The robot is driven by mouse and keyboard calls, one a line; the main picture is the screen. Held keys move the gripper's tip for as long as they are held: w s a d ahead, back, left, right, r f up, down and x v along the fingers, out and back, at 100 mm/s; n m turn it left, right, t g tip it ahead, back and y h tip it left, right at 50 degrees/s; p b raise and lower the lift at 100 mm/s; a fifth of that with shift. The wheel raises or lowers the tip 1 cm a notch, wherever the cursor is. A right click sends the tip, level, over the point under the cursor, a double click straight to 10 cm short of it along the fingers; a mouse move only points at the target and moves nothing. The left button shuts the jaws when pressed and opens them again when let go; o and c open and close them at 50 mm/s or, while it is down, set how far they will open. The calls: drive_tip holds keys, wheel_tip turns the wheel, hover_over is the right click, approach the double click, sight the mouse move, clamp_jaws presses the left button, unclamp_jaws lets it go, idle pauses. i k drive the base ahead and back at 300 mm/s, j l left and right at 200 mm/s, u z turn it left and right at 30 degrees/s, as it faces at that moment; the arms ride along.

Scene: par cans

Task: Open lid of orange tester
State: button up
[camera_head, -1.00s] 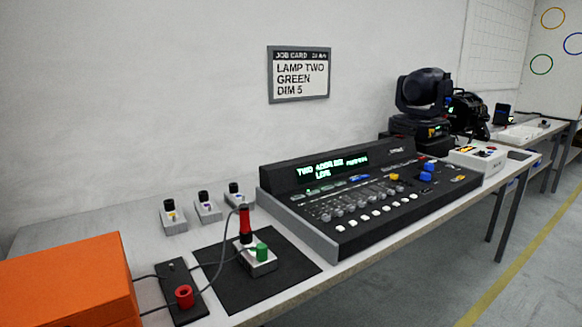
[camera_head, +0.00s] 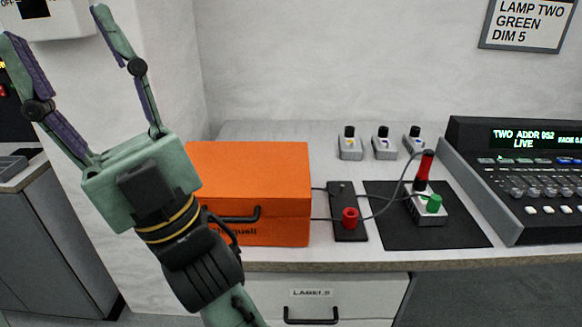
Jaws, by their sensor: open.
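The orange tester (camera_head: 275,180) is a box with its lid down, at the left end of the bench. A black handle shows on its front, partly hidden by my arm. Two cables leave its right side toward a black plate with a red ring. My gripper (camera_head: 58,20) is open and empty, raised up and to the left of the tester, with its two fingers pointing up and spread apart. It is apart from the tester. My wrist covers the tester's front left part.
Three small knobbed boxes stand behind. A lighting console (camera_head: 535,185) is at right. A drawer (camera_head: 312,300) is under the bench. Bare benchtop lies behind the tester.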

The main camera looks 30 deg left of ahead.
sight(256, 179)
drive_tip(key=j+u, duration=0.15)
drive_tip(key=u, duration=0.9)
